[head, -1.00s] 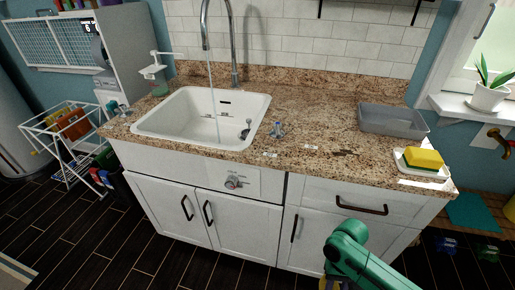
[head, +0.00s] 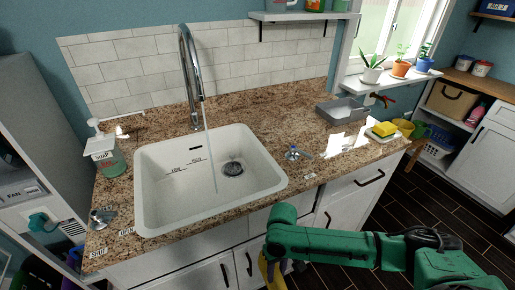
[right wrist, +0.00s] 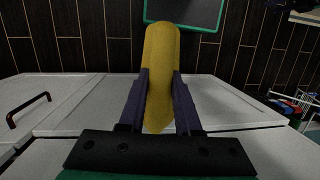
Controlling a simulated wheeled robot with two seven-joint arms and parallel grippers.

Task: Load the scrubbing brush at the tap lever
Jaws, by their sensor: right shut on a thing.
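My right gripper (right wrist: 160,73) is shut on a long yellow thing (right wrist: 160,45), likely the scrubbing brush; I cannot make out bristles. In the head view the yellow piece (head: 265,268) shows at the bottom, in front of the cabinet doors and below the counter edge. A small lever with a blue part (head: 295,153), likely the tap lever, stands on the counter right of the sink. The brush is well below and apart from it. The tall chrome tap (head: 187,75) runs a thin stream of water into the white sink (head: 160,205). My left gripper is out of view.
A soap bottle (head: 105,158) and a small metal lever (head: 101,217) stand left of the sink. A grey tray (head: 340,110) and a yellow sponge (head: 384,128) on a dish lie on the right counter. The granite counter edge lies above my right gripper.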

